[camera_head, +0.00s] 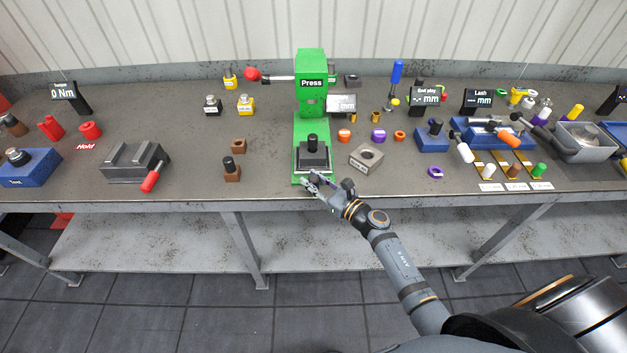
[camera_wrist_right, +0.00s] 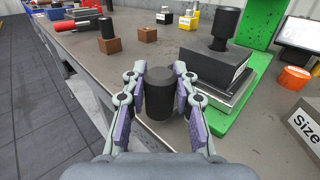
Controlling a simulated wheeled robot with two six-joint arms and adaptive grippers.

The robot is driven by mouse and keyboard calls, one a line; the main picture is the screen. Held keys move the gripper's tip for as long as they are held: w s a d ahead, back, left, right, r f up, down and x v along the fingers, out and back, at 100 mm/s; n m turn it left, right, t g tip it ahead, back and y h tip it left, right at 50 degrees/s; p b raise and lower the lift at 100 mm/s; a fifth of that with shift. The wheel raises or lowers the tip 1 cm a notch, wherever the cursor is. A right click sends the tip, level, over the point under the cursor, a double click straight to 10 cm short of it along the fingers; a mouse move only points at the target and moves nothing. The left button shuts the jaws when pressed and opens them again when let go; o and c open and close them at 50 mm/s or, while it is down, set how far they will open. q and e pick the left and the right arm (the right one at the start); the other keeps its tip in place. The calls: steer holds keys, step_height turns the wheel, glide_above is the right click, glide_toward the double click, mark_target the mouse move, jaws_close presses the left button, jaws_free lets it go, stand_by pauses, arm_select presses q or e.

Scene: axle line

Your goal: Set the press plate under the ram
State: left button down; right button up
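The press plate, a dark labelled block (camera_head: 313,159) with an upright black knob, sits over the green base of the press. The right wrist view shows the plate (camera_wrist_right: 210,65) resting on a silver block on that base. The green press head with its ram (camera_head: 311,101) is above and behind it; exact alignment I cannot tell. My right gripper (camera_head: 316,181) is at the bench's front edge, just in front of the base and apart from the plate. My left gripper is not in view.
A grey block marked Size (camera_head: 366,158) stands right of the base. A brown block with a black pin (camera_head: 232,170) and a grey fixture with a red handle (camera_head: 133,163) stand to the left. Bench between the base and the brown blocks is clear.

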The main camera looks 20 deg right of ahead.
mark_target(314, 160)
jaws_close()
steer(key=shift+w+d+b, duration=0.1)
steer(key=shift+w+b, duration=0.2)
steer(key=shift+w, duration=0.05)
steer(key=w+b, duration=0.1)
steer(key=w, duration=0.1)
steer(key=w+d+b, duration=0.1)
steer(key=w, duration=0.2)
steer(key=w+d+b, duration=0.1)
steer(key=w+b, duration=0.1)
steer(key=shift+w+d+f, duration=0.1)
steer(key=shift+w+f, duration=0.05)
steer(key=shift+w, duration=0.25)
steer(key=shift+r, duration=0.2)
steer(key=o, duration=0.7)
jaws_free()
steer(key=shift+c, duration=0.2)
